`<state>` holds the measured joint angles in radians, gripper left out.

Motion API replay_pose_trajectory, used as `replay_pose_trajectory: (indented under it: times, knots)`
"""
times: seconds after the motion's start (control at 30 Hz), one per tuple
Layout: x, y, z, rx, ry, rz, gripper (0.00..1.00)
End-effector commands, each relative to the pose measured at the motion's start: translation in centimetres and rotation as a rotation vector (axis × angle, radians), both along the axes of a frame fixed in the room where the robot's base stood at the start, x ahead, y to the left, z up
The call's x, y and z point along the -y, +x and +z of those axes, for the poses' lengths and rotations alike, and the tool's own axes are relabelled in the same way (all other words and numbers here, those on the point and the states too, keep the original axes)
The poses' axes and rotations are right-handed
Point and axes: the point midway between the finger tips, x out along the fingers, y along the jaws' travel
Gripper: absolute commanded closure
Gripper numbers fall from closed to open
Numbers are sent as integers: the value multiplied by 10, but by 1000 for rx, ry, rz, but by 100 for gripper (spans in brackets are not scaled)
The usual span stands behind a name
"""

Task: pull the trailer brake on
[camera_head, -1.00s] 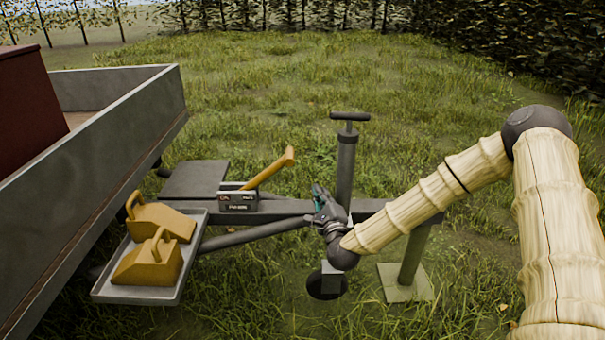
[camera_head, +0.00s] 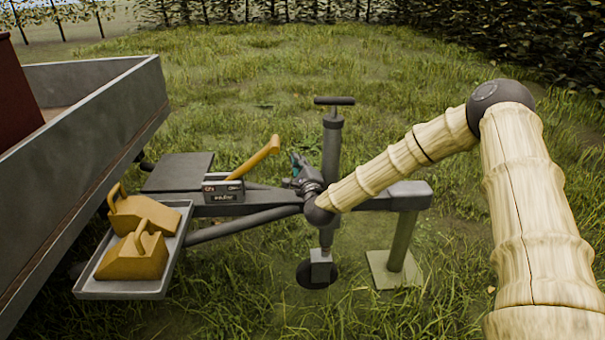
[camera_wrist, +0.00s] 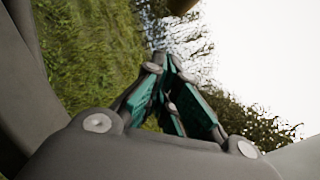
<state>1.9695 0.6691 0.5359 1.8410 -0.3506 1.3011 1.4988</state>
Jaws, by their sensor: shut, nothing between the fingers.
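The trailer brake lever (camera_head: 254,159) is a yellow-orange handle on the drawbar, slanting up to the right from a small dark box with labels (camera_head: 223,191). My gripper (camera_head: 295,160) is just right of the lever's upper end, in front of the jockey-wheel post, with its fingers pointing up and to the left. In the wrist view my gripper (camera_wrist: 163,68) shows teal-padded fingers closed together at the tips with nothing between them. A brown shape (camera_wrist: 183,5) at the top edge of the wrist view may be the lever; I cannot tell.
The grey trailer bed (camera_head: 85,150) is at the left with a dark red box (camera_head: 17,100) in it. A tray (camera_head: 120,289) holds two yellow wheel chocks (camera_head: 133,256). The jockey-wheel post (camera_head: 332,145) stands behind my gripper. A prop leg (camera_head: 402,243) supports the drawbar. Open grass lies beyond.

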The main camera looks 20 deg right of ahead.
Motion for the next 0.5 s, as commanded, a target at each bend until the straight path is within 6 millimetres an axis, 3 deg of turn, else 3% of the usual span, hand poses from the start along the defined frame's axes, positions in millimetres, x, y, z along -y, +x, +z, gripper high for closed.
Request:
replay_pose_trajectory:
  times: [0.2,0.5]
  knots:
    - [-21,9,14,1,1,2,100]
    - [-32,12,23,0,1,0,100]
